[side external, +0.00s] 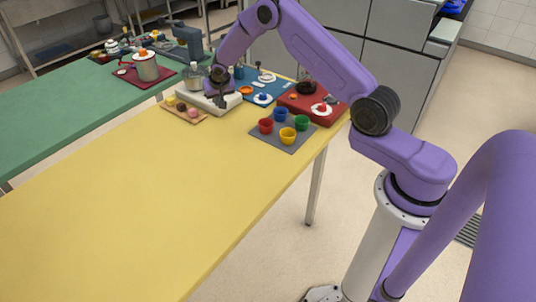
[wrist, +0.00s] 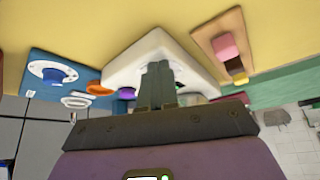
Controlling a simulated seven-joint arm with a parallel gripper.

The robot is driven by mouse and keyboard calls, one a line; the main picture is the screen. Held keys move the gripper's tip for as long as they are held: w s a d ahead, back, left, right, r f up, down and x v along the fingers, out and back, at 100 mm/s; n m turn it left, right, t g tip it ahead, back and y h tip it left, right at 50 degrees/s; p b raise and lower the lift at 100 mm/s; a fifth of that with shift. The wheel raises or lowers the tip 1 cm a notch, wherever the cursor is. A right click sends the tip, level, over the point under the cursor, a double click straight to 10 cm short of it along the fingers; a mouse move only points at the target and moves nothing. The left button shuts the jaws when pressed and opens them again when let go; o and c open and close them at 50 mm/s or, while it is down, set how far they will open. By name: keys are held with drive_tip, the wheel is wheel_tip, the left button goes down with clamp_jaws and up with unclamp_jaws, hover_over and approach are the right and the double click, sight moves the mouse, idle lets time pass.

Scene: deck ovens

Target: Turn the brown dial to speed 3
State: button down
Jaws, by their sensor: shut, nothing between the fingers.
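My gripper (side external: 221,101) is at the white appliance base (side external: 194,101) on the far part of the yellow table. In the wrist view my gripper's fingers (wrist: 158,72) are shut together, with nothing between them. They are in front of the white base (wrist: 125,60) and cover its middle. A pale round patch shows beside the fingers, partly hidden. I cannot make out a brown dial or its speed marks in either view; my fingers may hide it. Whether the fingertips touch the base cannot be told.
A blue board (wrist: 70,97) with a blue knob (wrist: 53,75) on a white disc lies beside the base. A wooden board (wrist: 215,28) holds coloured blocks. A red box (side external: 300,106) and a grey mat (side external: 272,138) with coloured cups stand nearby. The near yellow table (side external: 120,220) is clear.

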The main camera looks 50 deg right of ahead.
drive_tip(key=shift+r, duration=3)
drive_tip(key=shift+a, duration=0.1)
drive_tip(key=s+a+r+n+g+y, duration=0.1)
drive_tip(key=s+a+r+n, duration=0.35)
drive_tip(key=s+a, duration=0.55)
drive_tip(key=s+a+r+n+g+y, duration=0.15)
drive_tip(key=s+a+r+n, duration=0.3)
drive_tip(key=s+a, duration=0.55)
drive_tip(key=s+d+n, duration=0.1)
drive_tip(key=s+n, duration=0.2)
drive_tip(key=s, duration=0.7)
drive_tip(key=s+d+r+n+g, duration=0.1)
drive_tip(key=s+d+n, duration=0.1)
drive_tip(key=s, duration=0.8)
drive_tip(key=s+d+r+n+g, duration=0.1)
drive_tip(key=s+n, duration=0.3)
drive_tip(key=s, duration=0.6)
drive_tip(key=shift+s+d+r+n+y, duration=0.2)
drive_tip(key=shift+s+d+n+y, duration=0.1)
drive_tip(key=shift+s+y, duration=0.1)
